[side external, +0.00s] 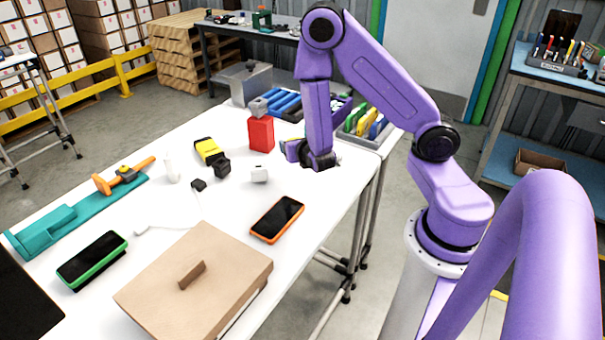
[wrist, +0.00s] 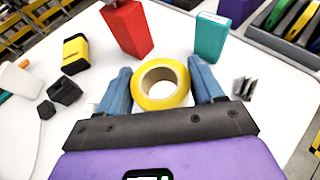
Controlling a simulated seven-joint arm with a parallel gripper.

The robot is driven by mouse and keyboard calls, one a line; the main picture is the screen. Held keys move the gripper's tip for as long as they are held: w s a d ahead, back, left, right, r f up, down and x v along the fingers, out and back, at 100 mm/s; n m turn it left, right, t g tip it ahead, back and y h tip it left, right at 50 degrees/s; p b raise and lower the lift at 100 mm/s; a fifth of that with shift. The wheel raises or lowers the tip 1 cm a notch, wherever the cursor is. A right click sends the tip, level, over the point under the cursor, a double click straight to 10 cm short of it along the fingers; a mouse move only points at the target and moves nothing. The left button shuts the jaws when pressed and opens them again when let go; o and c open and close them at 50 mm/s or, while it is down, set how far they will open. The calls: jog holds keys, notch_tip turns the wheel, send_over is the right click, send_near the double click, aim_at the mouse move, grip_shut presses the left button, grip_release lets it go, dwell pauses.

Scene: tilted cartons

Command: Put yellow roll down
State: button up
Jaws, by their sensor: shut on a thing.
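The yellow roll (wrist: 142,96) is a ring of tape with a pale core. In the wrist view it sits between the two blue fingers of my gripper (wrist: 162,88), which are shut on it from both sides. Its hole faces the camera. I cannot tell whether it touches the white table (wrist: 215,155) or is held just above it. In the side view my gripper (side external: 318,163) is low over the far right part of the table, and the roll is hidden there.
A red box (side external: 261,134) and a teal box (wrist: 209,38) stand just beyond the roll. A yellow-black device (side external: 208,151) and small dark blocks lie left. Bins with colored items (side external: 362,122) stand at the table's far right end. An orange phone (side external: 277,219) lies nearer, with clear table around it.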

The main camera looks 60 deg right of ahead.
aim_at(303, 173)
jog(key=shift+s+d+f+m+g+h, duration=0.15)
jog(key=shift+d+m+h, duration=0.1)
jog(key=shift+d, duration=0.25)
jog(key=shift+s+d+f+m+g+h, duration=0.15)
jog(key=shift+d+h, duration=0.1)
jog(key=shift+d, duration=0.25)
jog(key=shift+d+f, duration=0.15)
jog(key=shift+f, duration=3.8)
jog(key=shift+f, duration=0.15)
jog(key=o, duration=1.1)
